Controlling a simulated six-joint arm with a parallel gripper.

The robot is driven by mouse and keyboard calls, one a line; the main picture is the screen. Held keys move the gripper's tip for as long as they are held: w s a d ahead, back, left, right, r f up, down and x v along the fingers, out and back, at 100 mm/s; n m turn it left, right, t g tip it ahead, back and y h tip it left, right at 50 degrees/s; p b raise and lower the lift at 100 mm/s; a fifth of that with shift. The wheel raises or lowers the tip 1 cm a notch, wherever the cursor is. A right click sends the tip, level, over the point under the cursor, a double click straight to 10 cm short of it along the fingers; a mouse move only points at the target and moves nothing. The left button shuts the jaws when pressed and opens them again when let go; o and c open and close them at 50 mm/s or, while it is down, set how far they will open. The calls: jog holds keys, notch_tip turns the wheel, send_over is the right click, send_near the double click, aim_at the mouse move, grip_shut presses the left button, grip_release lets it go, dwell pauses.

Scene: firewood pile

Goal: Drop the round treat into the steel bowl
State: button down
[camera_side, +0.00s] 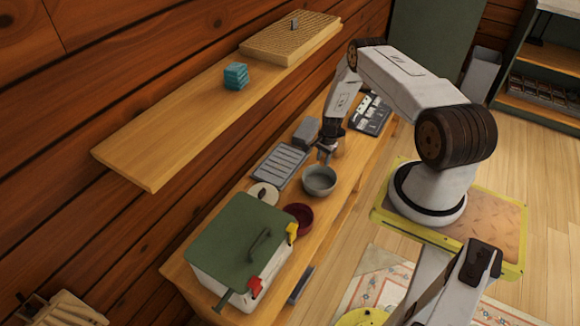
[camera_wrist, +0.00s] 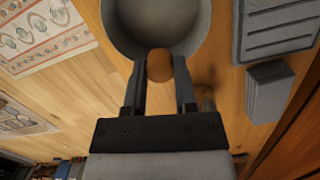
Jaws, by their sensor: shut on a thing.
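The steel bowl (camera_side: 319,181) is a round grey bowl standing upright on the wooden bench in the side view. It fills the top of the wrist view (camera_wrist: 157,18). My gripper (camera_side: 326,152) is just behind the bowl in the side view, pointing down. In the wrist view my gripper (camera_wrist: 159,68) is shut on the round treat (camera_wrist: 159,66), a small brown ball between the fingertips. There the treat overlaps the bowl's near rim. I cannot make out the treat clearly in the side view, nor its exact height above the bench.
A grey slotted tray (camera_side: 280,165) and a grey block (camera_side: 306,131) lie beside the bowl. A dark red bowl (camera_side: 299,218) and a white cooler with a green lid (camera_side: 240,232) stand nearer the camera. A wooden shelf (camera_side: 165,133) overhangs at the wall side.

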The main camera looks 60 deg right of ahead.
jog(key=shift+f, duration=0.3)
jog(key=shift+c, duration=1.6)
grip_release()
jog(key=shift+r, duration=0.15)
jog(key=shift+s+d+r, duration=0.1)
jog(key=shift+d+r, duration=0.05)
jog(key=shift+r, duration=1.1)
jog(key=shift+w+d+r, duration=0.1)
jog(key=shift+d+r, duration=0.05)
jog(key=shift+r, duration=1.1)
jog(key=shift+s+d+r, duration=0.1)
jog(key=shift+d+r, duration=0.05)
jog(key=shift+r, duration=1.1)
